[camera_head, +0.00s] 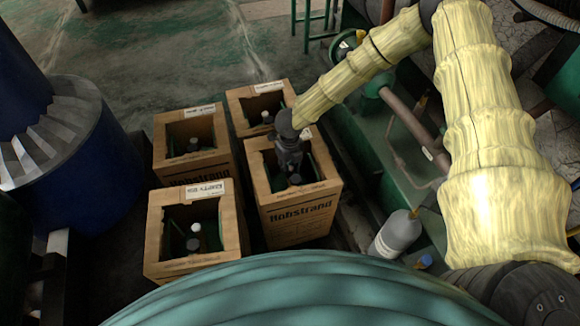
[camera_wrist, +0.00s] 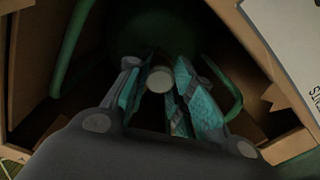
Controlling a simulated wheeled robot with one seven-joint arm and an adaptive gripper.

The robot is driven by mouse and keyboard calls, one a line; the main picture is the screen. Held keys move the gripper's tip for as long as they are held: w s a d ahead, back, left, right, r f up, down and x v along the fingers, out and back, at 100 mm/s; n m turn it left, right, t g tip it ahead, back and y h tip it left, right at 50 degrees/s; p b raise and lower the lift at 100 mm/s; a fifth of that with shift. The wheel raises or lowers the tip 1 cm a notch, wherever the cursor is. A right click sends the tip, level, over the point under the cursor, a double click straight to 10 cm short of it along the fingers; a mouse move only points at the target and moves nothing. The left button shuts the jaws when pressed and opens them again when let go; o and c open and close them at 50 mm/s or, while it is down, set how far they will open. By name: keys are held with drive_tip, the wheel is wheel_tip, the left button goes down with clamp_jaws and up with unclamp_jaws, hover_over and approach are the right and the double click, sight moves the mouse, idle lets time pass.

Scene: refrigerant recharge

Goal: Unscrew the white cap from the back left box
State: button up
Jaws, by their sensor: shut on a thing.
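Four open cardboard boxes hold dark green cylinders. In the head view the back left box (camera_head: 190,168) shows a pale cap (camera_head: 194,142) inside, with no gripper at it. My gripper (camera_head: 293,172) reaches down into the front right box (camera_head: 300,219). In the wrist view my gripper (camera_wrist: 160,88) is shut on a round pale cap (camera_wrist: 160,77), which sits between its teal-padded fingertips above a dark green cylinder (camera_wrist: 145,30). In the head view my gripper hides this cap.
The front left box (camera_head: 165,259) has a white cap (camera_head: 196,228) inside; the back right box (camera_head: 239,115) also shows a pale cap (camera_head: 266,115). A grey bottle (camera_head: 397,234) stands at the right. A large blue drum (camera_head: 70,150) is at the left. Green machinery and pipes (camera_head: 404,118) flank the boxes.

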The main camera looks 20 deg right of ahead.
drive_tip(key=shift+r+n+p, duration=0.1)
drive_tip(key=shift+n+p, duration=2.05)
drive_tip(key=shift+n, duration=0.05)
drive_tip(key=shift+n+p, duration=0.9)
drive_tip(key=shift+n, duration=0.4)
drive_tip(key=shift+n+p, duration=0.65)
drive_tip(key=shift+n, duration=0.45)
drive_tip(key=shift+r+p, duration=1.95)
drive_tip(key=shift+r, duration=0.5)
